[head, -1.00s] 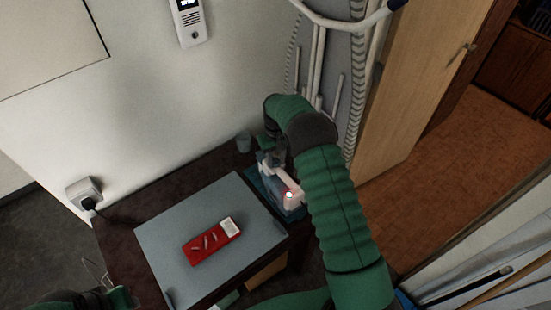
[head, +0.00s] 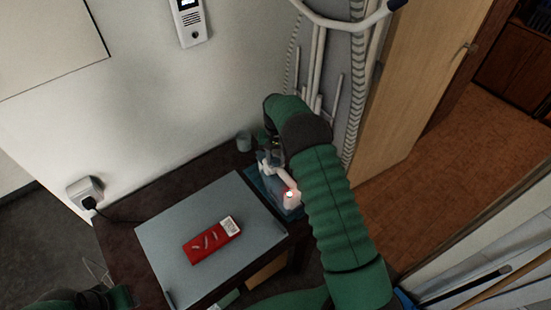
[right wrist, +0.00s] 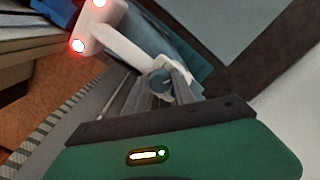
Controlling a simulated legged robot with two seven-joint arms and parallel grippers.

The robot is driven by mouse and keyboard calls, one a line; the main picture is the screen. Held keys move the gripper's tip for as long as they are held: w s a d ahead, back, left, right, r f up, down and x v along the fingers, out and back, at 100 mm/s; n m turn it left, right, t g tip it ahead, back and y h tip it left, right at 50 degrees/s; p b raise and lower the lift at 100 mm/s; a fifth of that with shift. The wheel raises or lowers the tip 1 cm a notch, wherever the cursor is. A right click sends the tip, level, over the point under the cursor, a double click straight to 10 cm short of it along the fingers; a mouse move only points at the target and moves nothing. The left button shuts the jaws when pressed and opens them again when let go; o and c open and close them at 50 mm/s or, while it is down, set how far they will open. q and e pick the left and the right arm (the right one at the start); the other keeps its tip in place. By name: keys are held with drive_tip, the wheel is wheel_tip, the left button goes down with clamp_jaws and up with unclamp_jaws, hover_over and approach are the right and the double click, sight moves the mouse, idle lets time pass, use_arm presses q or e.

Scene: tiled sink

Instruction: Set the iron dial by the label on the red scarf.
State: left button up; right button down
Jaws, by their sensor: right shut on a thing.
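The red scarf (head: 205,246) lies folded on the grey board, with a white label (head: 231,226) at its upper right corner; the label's marks are too small to read. The iron (head: 289,196), pale with a lit red lamp, stands on a blue base right of the board. It also shows in the right wrist view (right wrist: 125,40). My right gripper (head: 268,148) reaches it from behind. In the right wrist view its fingers are shut on the round blue-grey iron dial (right wrist: 158,81), partly hidden between them. My left gripper (head: 120,297) is at the lower left edge, its jaws unclear.
The grey board (head: 165,235) covers much of the dark table (head: 120,215). A small cup (head: 244,141) stands at the back by the wall. A plugged cord runs from the wall socket (head: 85,190) at left. A drying rack (head: 318,60) leans behind my right arm.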

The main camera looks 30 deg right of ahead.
sight(276, 160)
drive_tip(key=shift+w+r, duration=0.1)
drive_tip(key=shift+r, duration=0.05)
drive_tip(key=c, duration=1)
unclamp_jaws()
drive_tip(key=shift+c, duration=0.2)
wheel_tip(276, 160, up, 17)
drive_tip(key=shift+f+b, duration=0.2)
drive_tip(key=shift+b, duration=0.25)
